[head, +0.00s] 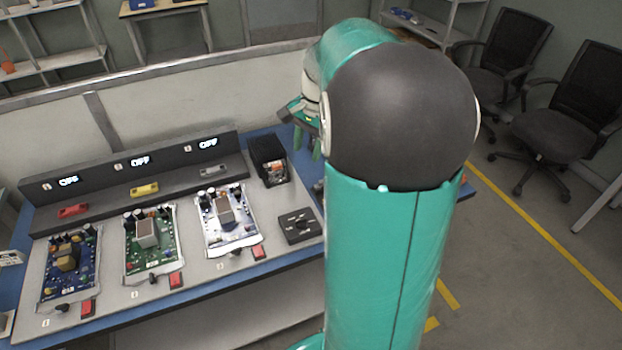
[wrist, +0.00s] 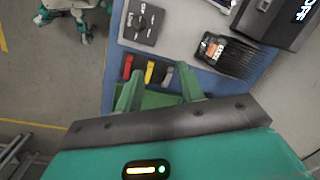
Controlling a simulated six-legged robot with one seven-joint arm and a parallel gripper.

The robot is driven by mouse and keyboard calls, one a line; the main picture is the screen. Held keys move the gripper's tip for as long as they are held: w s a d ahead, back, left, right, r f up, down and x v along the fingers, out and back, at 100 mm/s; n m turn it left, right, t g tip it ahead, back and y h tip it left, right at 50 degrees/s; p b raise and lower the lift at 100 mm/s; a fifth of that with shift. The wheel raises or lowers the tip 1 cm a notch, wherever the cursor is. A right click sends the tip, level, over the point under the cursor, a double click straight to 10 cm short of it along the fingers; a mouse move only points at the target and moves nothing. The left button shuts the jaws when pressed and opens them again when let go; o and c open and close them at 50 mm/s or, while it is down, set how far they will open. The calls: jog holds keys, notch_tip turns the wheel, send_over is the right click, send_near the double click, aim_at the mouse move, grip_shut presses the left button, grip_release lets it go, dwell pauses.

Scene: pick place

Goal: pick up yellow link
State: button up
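In the wrist view a yellow link (wrist: 149,72) lies between a red link (wrist: 128,66) and a grey link (wrist: 167,75), near the blue table edge. My gripper (wrist: 160,70) is open and empty. Its green fingers appear on either side of the yellow and grey links, but I cannot tell its height above them. In the head view my gripper (head: 307,144) is above the right part of the bench, partly hidden by my arm. Another yellow piece (head: 145,189) sits on the dark ledge, between a red piece (head: 73,211) and a grey piece (head: 208,171).
Three circuit boards (head: 150,238) lie along the bench below displays reading OFF. A black vented box (head: 267,150) and a dark control box (head: 297,226) stand at the right, close to my gripper. Office chairs (head: 562,115) stand on the floor beyond.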

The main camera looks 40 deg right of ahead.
jog(key=s+d+f+m+y, duration=0.2)
jog(key=d+f+m, duration=0.55)
jog(key=d, duration=0.65)
jog(key=shift+n, duration=0.55)
jog(key=x, duration=0.6)
jog(key=d+x, duration=0.1)
jog(key=x, duration=0.2)
jog(key=shift+s+f, duration=0.25)
jog(key=shift+s, duration=0.05)
jog(key=shift+x, duration=3.15)
jog(key=shift+a+r, duration=0.1)
jog(key=shift+a, duration=0.05)
grip_shut()
